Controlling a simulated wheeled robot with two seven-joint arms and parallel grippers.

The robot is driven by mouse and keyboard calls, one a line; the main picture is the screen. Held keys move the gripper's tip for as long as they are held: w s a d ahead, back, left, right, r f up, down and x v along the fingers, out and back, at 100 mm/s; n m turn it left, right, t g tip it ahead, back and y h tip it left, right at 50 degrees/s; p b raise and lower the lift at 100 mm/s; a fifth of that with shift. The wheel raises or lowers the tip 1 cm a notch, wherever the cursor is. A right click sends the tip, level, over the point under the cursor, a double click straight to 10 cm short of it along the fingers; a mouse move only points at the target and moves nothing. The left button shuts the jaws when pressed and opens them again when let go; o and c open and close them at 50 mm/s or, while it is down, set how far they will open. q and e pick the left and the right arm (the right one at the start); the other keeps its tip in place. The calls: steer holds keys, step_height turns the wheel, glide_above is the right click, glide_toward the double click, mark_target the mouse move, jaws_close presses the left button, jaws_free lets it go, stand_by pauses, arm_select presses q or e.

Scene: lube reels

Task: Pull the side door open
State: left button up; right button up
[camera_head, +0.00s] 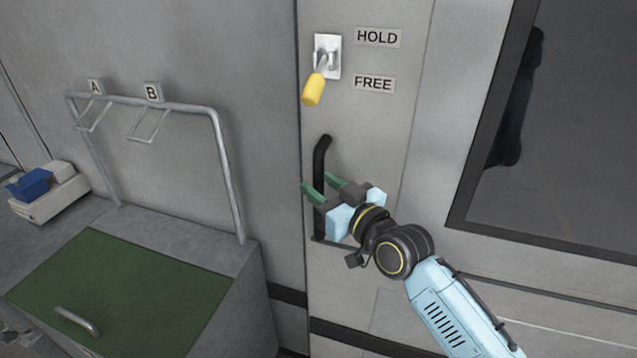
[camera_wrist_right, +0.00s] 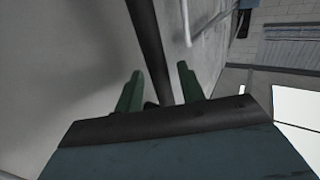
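The side door (camera_head: 375,135) is a grey panel that looks closed, with a dark window to its right. Its black upright bar handle (camera_head: 321,158) is on the left part of the panel. My right gripper (camera_head: 325,187) is at the handle's middle, with its green fingers apart. In the right wrist view, the handle (camera_wrist_right: 151,50) runs down between the two open fingers (camera_wrist_right: 158,88). I cannot tell whether either finger touches it. My left gripper is not seen.
A metal rail frame (camera_head: 222,170) with hooks under labels A and B stands on a grey cabinet left of the door. The cabinet has a green sloped lid (camera_head: 120,290) with a handle. A blue item (camera_head: 30,184) sits on a white box at far left.

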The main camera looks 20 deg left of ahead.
steer(key=shift+w+a, duration=0.4)
steer(key=shift+a, duration=0.2)
jaws_close()
